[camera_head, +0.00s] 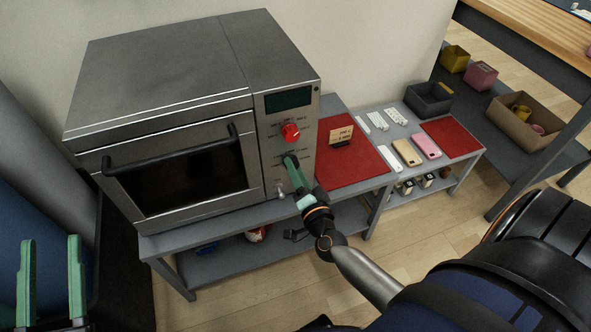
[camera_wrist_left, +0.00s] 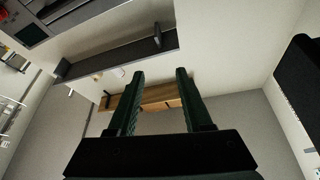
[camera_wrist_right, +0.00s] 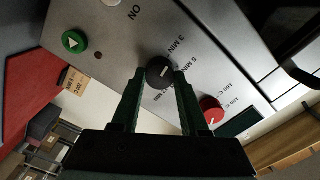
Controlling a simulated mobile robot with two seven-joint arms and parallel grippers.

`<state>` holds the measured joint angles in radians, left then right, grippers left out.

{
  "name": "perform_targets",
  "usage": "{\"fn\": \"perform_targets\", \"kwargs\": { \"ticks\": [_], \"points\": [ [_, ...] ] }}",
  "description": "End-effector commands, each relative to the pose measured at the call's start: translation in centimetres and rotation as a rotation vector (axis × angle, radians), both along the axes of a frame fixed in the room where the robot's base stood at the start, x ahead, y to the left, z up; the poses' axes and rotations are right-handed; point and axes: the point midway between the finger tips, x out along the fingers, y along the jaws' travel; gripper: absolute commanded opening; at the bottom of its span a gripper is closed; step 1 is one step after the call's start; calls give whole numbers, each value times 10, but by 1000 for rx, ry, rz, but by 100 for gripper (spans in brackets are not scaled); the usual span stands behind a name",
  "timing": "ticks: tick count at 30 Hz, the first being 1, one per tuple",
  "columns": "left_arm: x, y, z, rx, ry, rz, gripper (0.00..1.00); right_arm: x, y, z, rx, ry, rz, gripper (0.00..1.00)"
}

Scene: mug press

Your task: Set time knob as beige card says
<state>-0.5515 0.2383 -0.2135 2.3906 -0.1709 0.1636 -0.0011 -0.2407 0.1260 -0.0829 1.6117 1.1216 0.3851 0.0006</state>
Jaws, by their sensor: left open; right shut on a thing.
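The black time knob (camera_wrist_right: 160,72) is on the steel front of the oven (camera_head: 180,120), with labels such as 3 MIN and 5 MIN around it. My right gripper (camera_wrist_right: 158,78) is shut on this knob, one finger on each side. A short white mark shows on the knob, near the 5 MIN label; the exact setting is hard to read. In the head view my right gripper (camera_head: 292,163) mostly hides the knob. My left gripper (camera_head: 50,270) is open and empty at lower left.
A red knob (camera_head: 290,132) sits above the time knob, under a dark display (camera_head: 288,98). A green button (camera_wrist_right: 74,41) shows in the right wrist view. Right of the oven are a red mat (camera_head: 340,175), two phones (camera_head: 426,146) and a dark bin (camera_head: 428,99).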

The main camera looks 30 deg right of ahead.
Motion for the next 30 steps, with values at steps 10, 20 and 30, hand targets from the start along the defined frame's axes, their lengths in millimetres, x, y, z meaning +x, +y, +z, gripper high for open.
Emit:
{"fn": "perform_targets", "kwargs": {
  "ticks": [10,20,30],
  "points": [
    [0,0,0,1,-1,0,50,0,0,-1,105,-24,0,0],
    [-3,-1,5,2,-33,-5,50,0,0,-1,372,-88,0,0],
    [-16,-4,31,2,-152,-29,50,0,0,-2,646,-154,0,0]
  ]
}}
